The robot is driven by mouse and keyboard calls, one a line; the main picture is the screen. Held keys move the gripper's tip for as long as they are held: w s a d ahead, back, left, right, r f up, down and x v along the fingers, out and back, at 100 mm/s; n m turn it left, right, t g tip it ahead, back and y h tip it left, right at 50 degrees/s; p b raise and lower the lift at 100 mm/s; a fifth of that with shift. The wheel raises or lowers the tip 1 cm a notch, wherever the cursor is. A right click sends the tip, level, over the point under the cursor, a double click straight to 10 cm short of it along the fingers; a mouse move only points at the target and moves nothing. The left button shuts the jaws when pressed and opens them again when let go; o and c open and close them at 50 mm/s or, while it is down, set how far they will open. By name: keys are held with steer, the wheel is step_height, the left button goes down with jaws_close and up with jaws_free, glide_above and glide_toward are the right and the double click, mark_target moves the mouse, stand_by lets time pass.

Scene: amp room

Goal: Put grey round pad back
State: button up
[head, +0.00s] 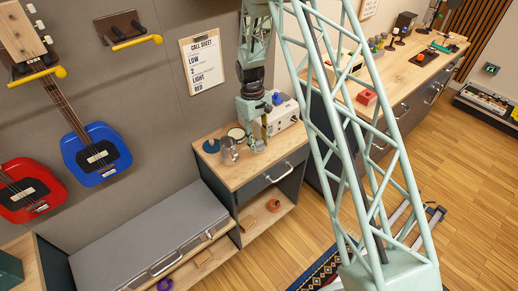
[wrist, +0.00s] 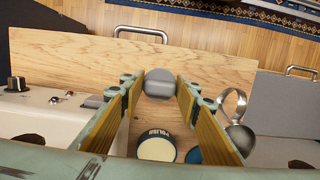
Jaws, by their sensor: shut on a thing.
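My gripper (head: 258,146) hangs over the wooden top of a small cabinet, beside a white box. In the wrist view its fingers (wrist: 160,86) are shut on a grey rounded thing, which looks like the grey round pad (wrist: 160,78). The pad sits between the two fingertips. In the head view I cannot make the pad out clearly behind the fingers. From the pictures I cannot tell whether it touches the wooden top (wrist: 85,60).
The white box (head: 284,113) with knobs is on the other side. The front strip of the top (head: 240,177) is bare.

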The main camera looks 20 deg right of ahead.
mark_target(259, 148)
steer(key=shift+f, duration=0.1)
steer(key=shift+f, duration=1.6)
steer(key=shift+f, duration=0.25)
steer(key=o, duration=0.9)
steer(key=shift+r, duration=0.1)
steer(key=shift+r, duration=0.15)
steer(key=r, duration=0.3)
steer(key=w+r, duration=0.1)
steer(key=r, duration=0.6)
steer(key=shift+w+a+r, duration=0.3)
steer(key=shift+a+r, duration=0.05)
steer(key=shift+a, duration=0.05)
steer(key=shift+r, duration=0.55)
steer(key=shift+r, duration=0.1)
